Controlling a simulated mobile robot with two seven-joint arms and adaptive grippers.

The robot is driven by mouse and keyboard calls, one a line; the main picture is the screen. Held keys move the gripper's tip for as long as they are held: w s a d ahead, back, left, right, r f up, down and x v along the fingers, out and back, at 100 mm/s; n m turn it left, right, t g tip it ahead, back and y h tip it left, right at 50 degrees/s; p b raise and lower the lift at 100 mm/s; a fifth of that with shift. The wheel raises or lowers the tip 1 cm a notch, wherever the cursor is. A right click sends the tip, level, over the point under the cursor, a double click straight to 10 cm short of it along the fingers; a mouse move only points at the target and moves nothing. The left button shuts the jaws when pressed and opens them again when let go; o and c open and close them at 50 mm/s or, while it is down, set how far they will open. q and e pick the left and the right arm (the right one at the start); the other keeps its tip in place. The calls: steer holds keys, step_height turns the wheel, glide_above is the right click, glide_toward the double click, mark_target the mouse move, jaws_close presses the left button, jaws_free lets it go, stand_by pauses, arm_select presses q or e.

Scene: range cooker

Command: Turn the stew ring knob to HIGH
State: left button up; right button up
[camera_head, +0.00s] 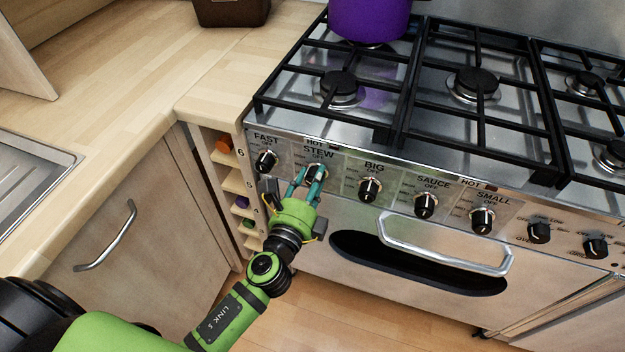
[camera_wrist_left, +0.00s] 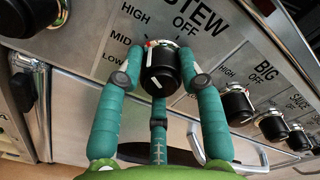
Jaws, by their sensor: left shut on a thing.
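The stew ring knob (camera_head: 317,171) is a black knob on the cooker's steel front panel, under the STEW label. In the left wrist view the stew knob (camera_wrist_left: 163,68) shows close up, with OFF printed above it and HIGH, MID and LOW to its left. A white line shows on its lower face, but I cannot tell which setting it marks. My left gripper (camera_head: 306,182) has teal fingers on both sides of the knob and is shut on it; the fingers also show in the wrist view (camera_wrist_left: 164,82). My right gripper is not in view.
The FAST knob (camera_head: 266,160) is to the left and the BIG knob (camera_head: 369,189) to the right. The oven handle (camera_head: 445,247) juts out below. A purple pot (camera_head: 369,18) stands on the back left of the hob. A wooden rack (camera_head: 234,180) is left of the cooker.

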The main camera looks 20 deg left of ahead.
arm_select(q)
steer(key=shift+w+a+r, duration=0.2)
steer(key=shift+a+r, duration=0.05)
steer(key=shift+r, duration=0.2)
steer(key=o, duration=1.1)
steer(key=shift+o, duration=0.2)
steer(key=shift+f, duration=0.1)
steer(key=shift+f, duration=0.15)
steer(key=s, duration=1.2)
steer(key=shift+a, duration=0.15)
